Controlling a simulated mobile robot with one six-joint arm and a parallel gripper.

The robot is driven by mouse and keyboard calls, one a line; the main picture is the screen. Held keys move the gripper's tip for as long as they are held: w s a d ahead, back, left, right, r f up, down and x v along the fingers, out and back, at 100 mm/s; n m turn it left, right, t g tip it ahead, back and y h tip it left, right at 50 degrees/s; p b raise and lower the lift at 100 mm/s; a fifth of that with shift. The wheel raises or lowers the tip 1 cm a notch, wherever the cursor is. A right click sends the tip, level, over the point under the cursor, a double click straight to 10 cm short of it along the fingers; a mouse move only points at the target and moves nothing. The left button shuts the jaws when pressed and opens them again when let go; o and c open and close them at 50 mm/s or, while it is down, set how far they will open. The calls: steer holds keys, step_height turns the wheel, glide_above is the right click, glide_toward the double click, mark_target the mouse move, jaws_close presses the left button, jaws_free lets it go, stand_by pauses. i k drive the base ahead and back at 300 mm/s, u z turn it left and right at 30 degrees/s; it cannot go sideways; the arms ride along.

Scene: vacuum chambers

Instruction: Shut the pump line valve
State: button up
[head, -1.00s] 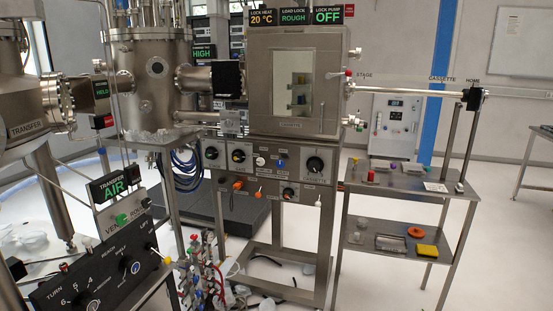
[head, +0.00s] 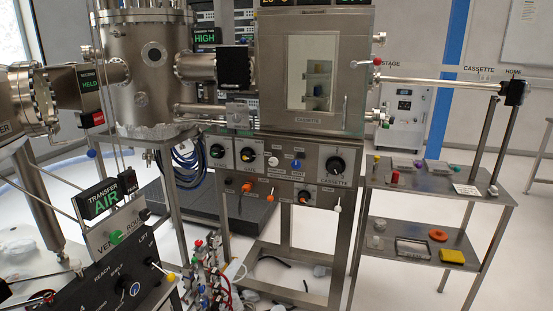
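The steel load lock chamber (head: 340,118) has a windowed door and stands centre right. Below it is a control panel (head: 319,178) with black knobs, a white knob and a blue knob (head: 295,164). My gripper is not in view.
A two-tier steel shelf (head: 410,253) with small parts stands right of the panel. A black console (head: 100,271) and the "TRANSFER AIR" sign (head: 110,195) are at the lower left. Small coloured valves and hoses (head: 205,265) crowd the floor between.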

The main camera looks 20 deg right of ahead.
mark_target(273, 161)
steer(key=u, duration=0.55)
steer(key=i, duration=0.8)
steer(key=u, duration=0.55)
